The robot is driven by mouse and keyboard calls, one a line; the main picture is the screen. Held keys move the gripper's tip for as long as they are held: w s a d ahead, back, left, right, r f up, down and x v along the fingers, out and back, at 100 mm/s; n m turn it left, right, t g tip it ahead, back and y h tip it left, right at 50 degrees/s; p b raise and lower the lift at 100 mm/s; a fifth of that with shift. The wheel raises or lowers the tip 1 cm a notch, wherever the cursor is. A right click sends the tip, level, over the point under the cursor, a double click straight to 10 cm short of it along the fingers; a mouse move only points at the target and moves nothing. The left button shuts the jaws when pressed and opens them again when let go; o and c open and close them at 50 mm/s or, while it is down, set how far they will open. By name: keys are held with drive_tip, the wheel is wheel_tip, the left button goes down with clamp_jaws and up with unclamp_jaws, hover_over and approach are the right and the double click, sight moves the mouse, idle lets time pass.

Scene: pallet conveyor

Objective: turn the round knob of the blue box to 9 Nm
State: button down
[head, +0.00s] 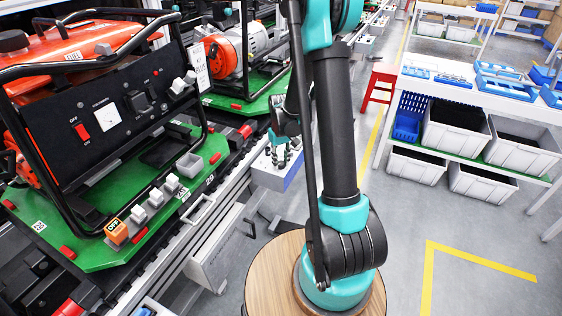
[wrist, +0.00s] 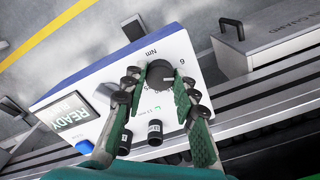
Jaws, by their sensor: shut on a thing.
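The blue box (wrist: 88,72) has a white top face with a display reading READY (wrist: 70,118) and the print "Nm" and "6". Its round black knob (wrist: 160,74) sits on that face. My gripper (wrist: 157,80) has its green-padded fingers on both sides of the knob and is shut on it. The fingers hide part of the dial, and I cannot read the knob's setting. In the head view, the blue box (head: 272,181) stands beside the conveyor with my gripper (head: 284,142) at its top; the knob is hidden there.
Black sockets (wrist: 155,132) stand on the box close to the fingers. A conveyor (head: 150,270) carries a green pallet (head: 100,255) with a red generator (head: 70,45). A shelf with grey bins (head: 455,130) stands at right. Grey floor (head: 420,220) between is clear.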

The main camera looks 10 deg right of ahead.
sight(281, 163)
drive_tip(key=shift+m, duration=0.6)
drive_tip(key=c, duration=1.2)
unclamp_jaws()
wheel_tip(281, 163, up, 12)
drive_tip(key=shift+s, duration=0.1)
